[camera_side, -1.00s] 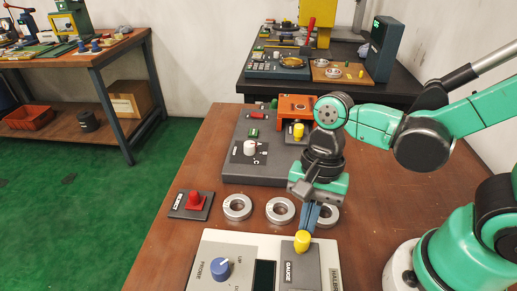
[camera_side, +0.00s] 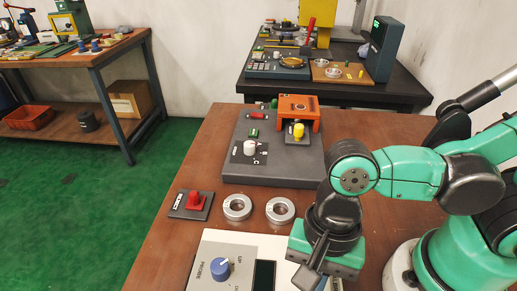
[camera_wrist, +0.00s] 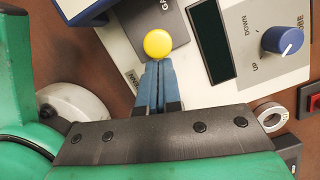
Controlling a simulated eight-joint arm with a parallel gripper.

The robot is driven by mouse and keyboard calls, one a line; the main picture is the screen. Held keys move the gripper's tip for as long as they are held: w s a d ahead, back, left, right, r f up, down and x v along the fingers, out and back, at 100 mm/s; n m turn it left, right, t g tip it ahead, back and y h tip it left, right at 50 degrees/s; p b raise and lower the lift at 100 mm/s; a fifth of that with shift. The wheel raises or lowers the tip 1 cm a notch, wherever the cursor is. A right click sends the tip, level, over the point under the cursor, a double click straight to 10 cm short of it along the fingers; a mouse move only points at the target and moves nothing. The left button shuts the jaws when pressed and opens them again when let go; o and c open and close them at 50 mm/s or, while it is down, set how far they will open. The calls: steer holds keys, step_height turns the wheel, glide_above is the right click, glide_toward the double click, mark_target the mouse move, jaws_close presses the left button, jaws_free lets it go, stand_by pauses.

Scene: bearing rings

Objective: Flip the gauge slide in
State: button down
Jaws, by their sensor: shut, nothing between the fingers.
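The gauge slide's round yellow knob (camera_wrist: 157,44) shows in the wrist view on a dark grey plate (camera_wrist: 180,22) with partly cut-off lettering. My gripper (camera_wrist: 157,68) is shut with nothing between its blue fingers. The fingertips lie right at the knob's near edge in the wrist view; I cannot tell whether they touch it. In the side view my gripper's body covers the knob and most of the plate, and the fingertips are hidden.
The light instrument box (camera_side: 212,250) carries a blue knob (camera_side: 220,268) and a dark display (camera_side: 264,274). Two metal rings (camera_side: 237,207) and a red button (camera_side: 195,199) lie behind it. A grey panel (camera_side: 290,165) with a white knob, a yellow knob and an orange bracket (camera_side: 299,107) stands further back.

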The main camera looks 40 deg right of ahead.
steer(key=w+d, duration=0.2)
steer(key=d, duration=0.1)
steer(key=shift+d, duration=0.1)
steer(key=shift+d+r, duration=0.2)
steer(key=shift+r, duration=0.1)
steer(key=v, duration=0.9)
steer(key=shift+r, duration=0.2)
steer(key=w+d+f+n+t+h, duration=0.2)
steer(key=w+d+n+t, duration=0.6)
steer(key=w+d+n, duration=0.2)
steer(key=shift+w+d+n+t, duration=0.3)
steer(key=shift+w+n, duration=0.15)
steer(key=shift+n, duration=0.55)
steer(key=shift+f, duration=0.1)
